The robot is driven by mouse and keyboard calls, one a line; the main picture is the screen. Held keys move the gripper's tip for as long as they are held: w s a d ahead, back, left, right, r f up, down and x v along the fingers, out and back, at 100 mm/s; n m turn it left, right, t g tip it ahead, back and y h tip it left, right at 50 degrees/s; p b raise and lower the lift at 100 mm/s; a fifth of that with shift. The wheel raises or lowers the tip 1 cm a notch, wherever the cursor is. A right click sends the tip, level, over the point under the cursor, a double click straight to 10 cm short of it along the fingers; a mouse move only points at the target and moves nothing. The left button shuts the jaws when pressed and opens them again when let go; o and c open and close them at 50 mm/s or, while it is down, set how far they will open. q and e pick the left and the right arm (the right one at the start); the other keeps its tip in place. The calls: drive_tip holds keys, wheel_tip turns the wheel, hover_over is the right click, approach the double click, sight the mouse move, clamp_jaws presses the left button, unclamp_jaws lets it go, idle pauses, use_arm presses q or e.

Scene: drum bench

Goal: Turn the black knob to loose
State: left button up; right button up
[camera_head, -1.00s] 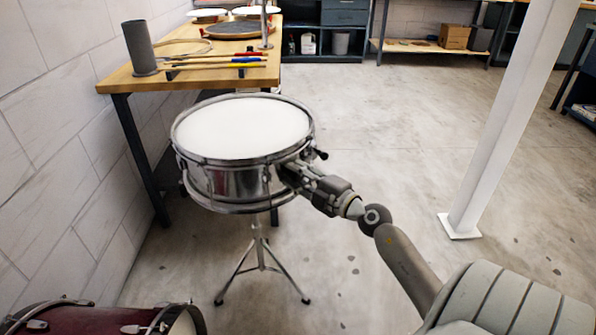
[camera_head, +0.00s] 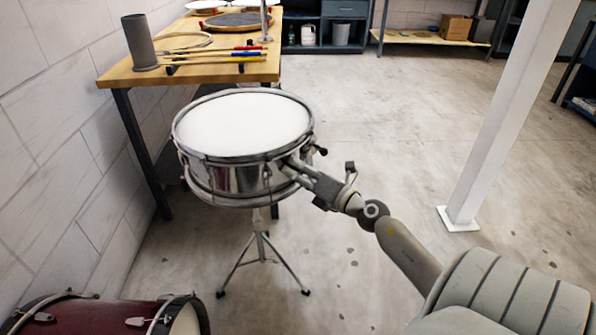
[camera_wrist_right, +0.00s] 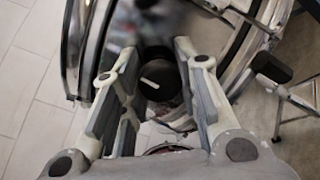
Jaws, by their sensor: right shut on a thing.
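The snare drum (camera_head: 243,125) stands on a tripod stand (camera_head: 260,245), with a white head and a shiny metal shell. My right gripper (camera_head: 290,166) reaches its right side just below the top rim. In the right wrist view, the black knob (camera_wrist_right: 157,73) with a short white mark sits between the two fingers of my right gripper (camera_wrist_right: 156,52). The fingers are closed on its sides. The white mark lies nearly level, slightly tilted. In the head view the gripper hides the knob. My left gripper is not in view.
A wooden workbench (camera_head: 195,78) with a dark cylinder (camera_head: 139,42) and several coloured tools stands behind the drum. A dark red drum (camera_head: 90,315) lies at the lower left by the wall. A white post (camera_head: 510,110) stands at the right. The floor between is clear.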

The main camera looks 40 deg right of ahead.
drive_tip(key=n, duration=0.4)
drive_tip(key=shift+f+n+b, duration=0.2)
drive_tip(key=shift+n+b, duration=0.15)
drive_tip(key=shift+n, duration=0.05)
drive_tip(key=n+b, duration=0.1)
drive_tip(key=n, duration=0.3)
drive_tip(key=n+b, duration=0.1)
drive_tip(key=n, duration=0.8)
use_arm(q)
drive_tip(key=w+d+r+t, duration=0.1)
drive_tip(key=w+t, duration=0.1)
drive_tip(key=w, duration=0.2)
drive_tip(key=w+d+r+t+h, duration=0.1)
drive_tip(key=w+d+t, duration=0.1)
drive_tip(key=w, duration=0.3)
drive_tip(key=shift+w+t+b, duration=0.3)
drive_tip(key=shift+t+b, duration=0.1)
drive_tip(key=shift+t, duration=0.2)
use_arm(e)
drive_tip(key=shift+n, duration=1.6)
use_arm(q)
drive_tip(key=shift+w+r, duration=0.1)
use_arm(e)
drive_tip(key=o, duration=1)
drive_tip(key=shift+r, duration=0.1)
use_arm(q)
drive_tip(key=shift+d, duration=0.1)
use_arm(e)
drive_tip(key=shift+o, duration=0.2)
